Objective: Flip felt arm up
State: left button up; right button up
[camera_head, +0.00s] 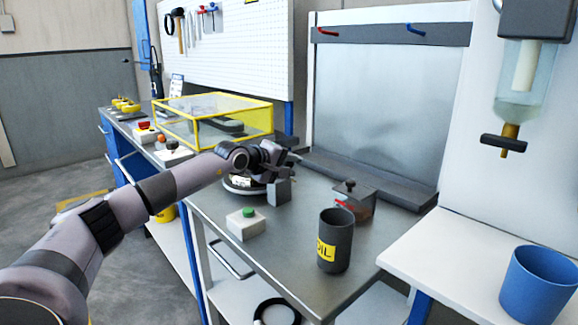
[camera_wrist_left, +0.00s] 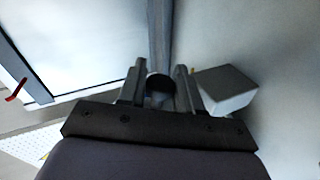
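My left gripper (camera_head: 290,152) is over the far left part of the steel bench, beside a round dark device (camera_head: 240,188) with a grey block (camera_head: 279,193) at its right. In the left wrist view its two fingers (camera_wrist_left: 161,82) stand apart with a dark round-ended piece (camera_wrist_left: 160,88) between them. I cannot tell whether they press on it, or whether it is part of the felt arm. A grey block (camera_wrist_left: 228,88) is close to the right finger. I cannot pick out the felt arm in the head view; my gripper and wrist cover part of the device. My right gripper is not in view.
On the steel bench (camera_head: 275,255) are a green-button box (camera_head: 247,223), a dark OIL cup (camera_head: 337,245) and a small dark box (camera_head: 355,197). A yellow-framed clear case (camera_head: 213,118) stands behind my arm. A blue cup (camera_head: 537,287) is at right. The bench front is clear.

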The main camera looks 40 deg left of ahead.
pick_arm(q)
jog(key=shift+o, duration=1)
jog(key=shift+d, duration=0.25)
jog(key=shift+a, duration=0.1)
jog(key=shift+s, duration=0.1)
jog(key=shift+s, duration=0.3)
jog(key=b+v, duration=0.1)
jog(key=v, duration=0.3)
jog(key=shift+b+v, duration=0.3)
jog(key=shift+v, duration=0.9)
jog(key=shift+r, duration=0.1)
